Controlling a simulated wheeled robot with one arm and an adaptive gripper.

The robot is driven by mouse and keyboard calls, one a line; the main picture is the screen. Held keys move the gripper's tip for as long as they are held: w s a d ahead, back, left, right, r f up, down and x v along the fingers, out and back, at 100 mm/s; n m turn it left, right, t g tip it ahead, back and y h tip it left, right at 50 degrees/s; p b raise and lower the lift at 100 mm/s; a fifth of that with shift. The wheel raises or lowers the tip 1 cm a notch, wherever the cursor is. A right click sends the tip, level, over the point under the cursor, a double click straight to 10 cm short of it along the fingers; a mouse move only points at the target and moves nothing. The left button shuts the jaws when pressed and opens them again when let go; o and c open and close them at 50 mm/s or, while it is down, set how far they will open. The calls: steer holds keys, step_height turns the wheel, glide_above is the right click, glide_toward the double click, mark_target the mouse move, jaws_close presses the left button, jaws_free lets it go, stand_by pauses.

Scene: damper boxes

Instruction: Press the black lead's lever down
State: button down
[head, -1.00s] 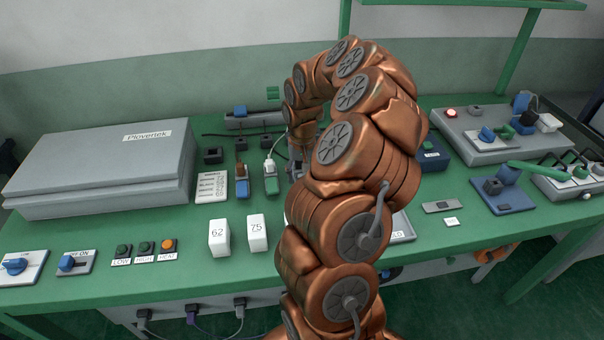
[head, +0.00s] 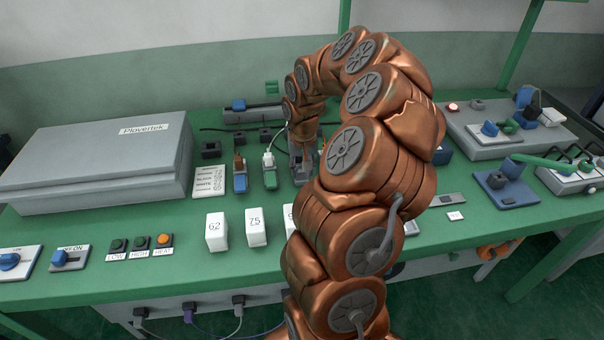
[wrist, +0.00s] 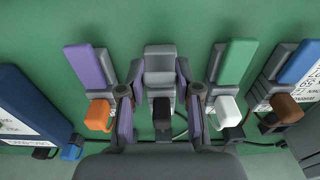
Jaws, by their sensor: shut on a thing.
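In the wrist view the black lead's plug (wrist: 161,113) sits in the near end of a grey terminal block, with a grey lever (wrist: 160,65) at its far end. My gripper (wrist: 160,76) has one finger on each side of this lever and is shut on it. How far down the lever is cannot be told. In the head view my gripper (head: 302,168) is low over the bench beside the green lever (head: 270,180); my arm hides part of the area to its right.
In the wrist view, a purple lever (wrist: 88,68) with an orange lead (wrist: 97,114) stands close on the left. A green lever (wrist: 237,62) with a white lead (wrist: 228,110) is close on the right, then a blue lever (wrist: 300,62) with a brown lead (wrist: 286,105).

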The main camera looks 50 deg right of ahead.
steer(key=shift+a+f+t+h+b, duration=0.1)
steer(key=shift+f+t+h+b, duration=0.5)
steer(key=shift+b, duration=1.75)
steer(key=t+b, duration=0.1)
steer(key=b, duration=0.1)
steer(key=shift+s+a+b, duration=0.1)
steer(key=shift+s+b, duration=0.05)
steer(key=shift+b, duration=0.25)
steer(key=shift+s+f+h+b, duration=0.15)
steer(key=shift+h+b, duration=0.15)
steer(key=shift+b, duration=0.6)
steer(key=shift+t+b, duration=0.3)
steer(key=shift+a+b, duration=0.1)
steer(key=shift+b, duration=0.2)
steer(key=c, duration=0.8)
jaws_free()
steer(key=shift+s, duration=0.1)
